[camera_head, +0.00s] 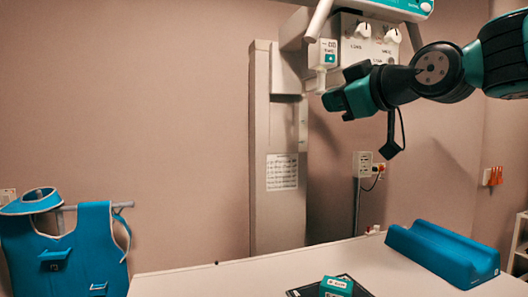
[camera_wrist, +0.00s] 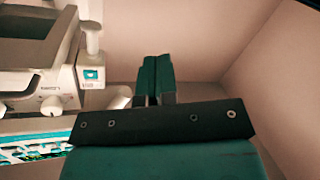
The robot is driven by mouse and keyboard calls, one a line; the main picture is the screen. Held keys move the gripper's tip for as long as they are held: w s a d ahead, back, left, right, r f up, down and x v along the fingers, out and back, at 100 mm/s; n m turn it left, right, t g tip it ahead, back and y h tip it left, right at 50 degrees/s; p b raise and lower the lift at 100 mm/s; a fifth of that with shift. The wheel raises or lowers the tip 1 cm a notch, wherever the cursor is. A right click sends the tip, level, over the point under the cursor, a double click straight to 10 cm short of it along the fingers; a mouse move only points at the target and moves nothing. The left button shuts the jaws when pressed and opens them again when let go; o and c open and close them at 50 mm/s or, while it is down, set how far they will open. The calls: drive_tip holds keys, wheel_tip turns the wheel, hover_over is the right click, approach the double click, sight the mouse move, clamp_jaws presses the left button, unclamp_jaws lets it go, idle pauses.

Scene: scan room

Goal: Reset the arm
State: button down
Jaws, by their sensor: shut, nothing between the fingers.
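My arm reaches in from the upper right of the head view, raised well above the table. My gripper (camera_head: 332,101) is at its left end, teal and black, in front of the X-ray unit. In the wrist view my gripper (camera_wrist: 154,80) shows two teal fingers side by side, shut with nothing between them. Nothing touches the fingertips.
The X-ray unit (camera_head: 372,45) with knobs hangs behind the arm, next to a tall column (camera_head: 280,215). On the white table (camera_head: 200,279) are a blue cradle-shaped cushion (camera_head: 445,252) and a small teal box (camera_head: 336,286) on a black plate. Blue aprons (camera_head: 85,250) hang left.

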drive_tip(key=s+a+f+m+g+h, duration=0.15)
drive_tip(key=s+f+g, duration=0.45)
drive_tip(key=f, duration=0.7)
drive_tip(key=s+d+f+m+g+h, duration=0.1)
drive_tip(key=s+f+g, duration=0.3)
drive_tip(key=s+f, duration=0.4)
drive_tip(key=s+d+f+m+g+h, duration=0.2)
drive_tip(key=s+f+g, duration=0.2)
drive_tip(key=s+f, duration=0.5)
drive_tip(key=s, duration=0.5)
drive_tip(key=shift+s+d+f, duration=0.15)
drive_tip(key=shift+d+f, duration=0.1)
drive_tip(key=shift+f, duration=0.05)
drive_tip(key=shift+a, duration=0.1)
